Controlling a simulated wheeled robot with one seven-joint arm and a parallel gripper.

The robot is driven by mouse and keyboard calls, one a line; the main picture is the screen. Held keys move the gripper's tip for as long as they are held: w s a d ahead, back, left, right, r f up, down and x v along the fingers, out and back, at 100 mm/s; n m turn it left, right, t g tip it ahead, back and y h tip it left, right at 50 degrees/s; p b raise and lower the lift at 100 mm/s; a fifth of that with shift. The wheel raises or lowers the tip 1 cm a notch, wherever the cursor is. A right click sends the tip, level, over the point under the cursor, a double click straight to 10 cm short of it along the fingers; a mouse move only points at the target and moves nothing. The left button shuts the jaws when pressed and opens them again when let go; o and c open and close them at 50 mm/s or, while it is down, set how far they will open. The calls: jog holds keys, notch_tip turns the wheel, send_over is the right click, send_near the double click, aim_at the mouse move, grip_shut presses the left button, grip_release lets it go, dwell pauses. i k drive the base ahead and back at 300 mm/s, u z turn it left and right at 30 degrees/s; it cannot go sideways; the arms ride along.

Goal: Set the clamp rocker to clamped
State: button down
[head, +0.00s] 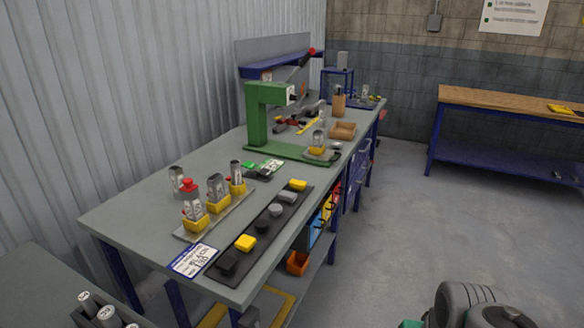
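A small control unit (262,167) with green and pale parts lies on the grey workbench (140,205), in front of the green press (258,118). It may carry the clamp rocker, but it is too small to tell a rocker or its position. The press stands on a green base plate, with a metal part in a yellow holder (318,148) at its right end. My gripper is not visible; only dark grey rounded parts, likely of my arm, show at the bottom right.
A plate (184,234) with metal parts in yellow holders and red knobs stands at the bench front. A dark strip (225,269) beside it carries yellow and grey blocks. A wooden-topped bench (500,100) stands at the right. The floor (405,215) between is clear.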

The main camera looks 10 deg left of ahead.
aim_at(265, 173)
jog(key=z, duration=0.35)
jog(key=i, duration=1.45)
jog(key=u, duration=0.6)
jog(key=i, duration=0.75)
jog(key=u, duration=1.25)
jog(key=i, duration=0.45)
jog(key=u, duration=0.45)
